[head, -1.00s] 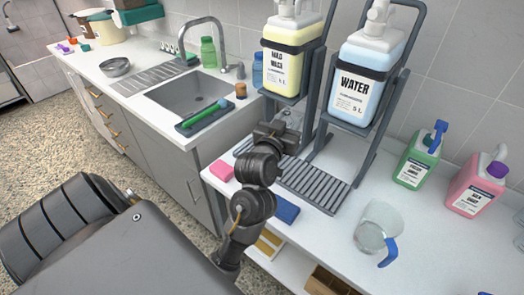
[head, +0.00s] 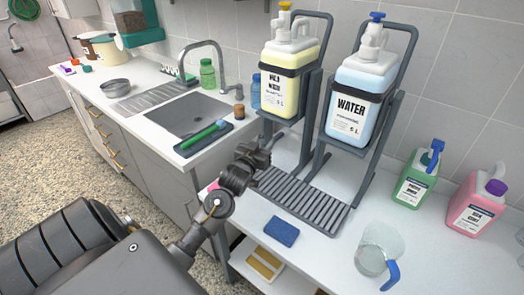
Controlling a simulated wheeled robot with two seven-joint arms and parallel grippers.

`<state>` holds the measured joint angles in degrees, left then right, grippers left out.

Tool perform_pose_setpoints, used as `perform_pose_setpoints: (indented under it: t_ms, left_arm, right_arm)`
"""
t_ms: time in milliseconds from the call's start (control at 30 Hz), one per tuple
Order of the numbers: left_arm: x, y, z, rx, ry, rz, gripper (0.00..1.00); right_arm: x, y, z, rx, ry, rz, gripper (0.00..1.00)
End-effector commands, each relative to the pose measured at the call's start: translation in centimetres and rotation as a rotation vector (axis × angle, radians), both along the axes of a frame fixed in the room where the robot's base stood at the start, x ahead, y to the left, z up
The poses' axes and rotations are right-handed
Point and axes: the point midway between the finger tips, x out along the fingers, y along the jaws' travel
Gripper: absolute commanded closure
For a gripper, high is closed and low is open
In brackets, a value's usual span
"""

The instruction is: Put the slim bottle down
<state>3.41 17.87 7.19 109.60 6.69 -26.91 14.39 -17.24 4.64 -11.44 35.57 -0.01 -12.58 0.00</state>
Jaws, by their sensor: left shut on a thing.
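My left gripper (head: 258,154) is over the white counter (head: 330,245), by the left end of the slatted drip tray and in front of the dispenser stand. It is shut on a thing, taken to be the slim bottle. Hardly any of that thing can be made out behind the dark fingers and wrist. I cannot tell whether it touches the counter. My right gripper is not in view.
The slatted tray (head: 300,200) lies below the yellow jug (head: 287,75) and the WATER jug (head: 358,100). A blue sponge (head: 282,231), a clear pitcher (head: 371,257), a green bottle (head: 413,180) and a pink bottle (head: 476,205) stand around bare counter. The sink (head: 190,115) is left.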

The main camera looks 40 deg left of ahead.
Motion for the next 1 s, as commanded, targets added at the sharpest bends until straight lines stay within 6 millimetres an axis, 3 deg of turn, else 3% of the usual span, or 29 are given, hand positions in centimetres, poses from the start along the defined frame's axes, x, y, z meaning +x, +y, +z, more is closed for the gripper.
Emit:
perform_pose_setpoints:
  t_ms: [167, 433, 833, 867, 1000]
  left_arm:
    - [0.1, 0.4, -0.5, 0.001, 0.0, 0.0, 0.84]
    - [0.2, 0.5, -3.6, 0.0, 0.001, -0.001, 0.84]
    - [0.2, 0.5, -4.1, 0.001, 0.0, -0.001, 0.84]
    - [0.2, 0.5, -4.0, 0.001, 0.0, -0.001, 0.58]
    - [0.2, 0.5, -4.0, 0.001, 0.0, -0.001, 0.4]
  right_arm:
    - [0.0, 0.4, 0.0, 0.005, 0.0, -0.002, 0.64]
    - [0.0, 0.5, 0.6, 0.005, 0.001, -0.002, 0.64]
    - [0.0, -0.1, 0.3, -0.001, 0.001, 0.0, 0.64]
    - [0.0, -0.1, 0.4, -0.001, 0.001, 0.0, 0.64]
    - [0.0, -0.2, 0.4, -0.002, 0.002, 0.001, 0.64]
